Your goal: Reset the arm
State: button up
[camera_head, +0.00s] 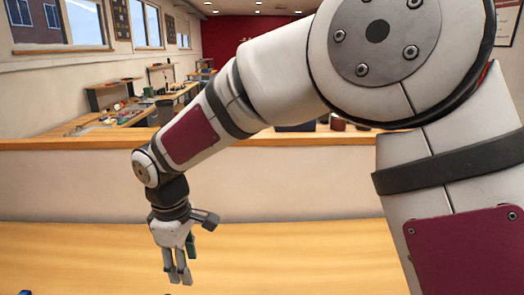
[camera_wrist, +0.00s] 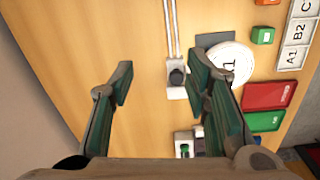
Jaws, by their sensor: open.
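My arm reaches across the head view, from the large joint at the upper right down to my gripper (camera_head: 178,277) at the lower left. The gripper hangs fingers-down in front of a low pale wall, over a wood-coloured surface. In the wrist view my gripper (camera_wrist: 162,88) has its two fingers spread wide apart, with nothing held between them. Beyond the fingers lies the wooden work surface, a clear distance away. The right finger covers part of a round white disc.
In the wrist view the wooden table (camera_wrist: 90,40) is bare at the left. A grey-white fixture (camera_wrist: 177,78) stands mid-table.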

jog(key=s+d+r+m+t, duration=0.1)
jog(key=d+r+m, duration=0.4)
jog(key=d, duration=0.6)
jog(key=s+d+r+m+t, duration=0.1)
jog(key=s+d+r+m, duration=0.15)
jog(key=d+r, duration=0.65)
jog(key=s+d+m+t, duration=0.2)
jog(key=s+d+m, duration=0.7)
jog(key=s+d, duration=0.4)
jog(key=d, duration=0.2)
jog(key=shift+d, duration=0.4)
jog(key=shift+m, duration=0.25)
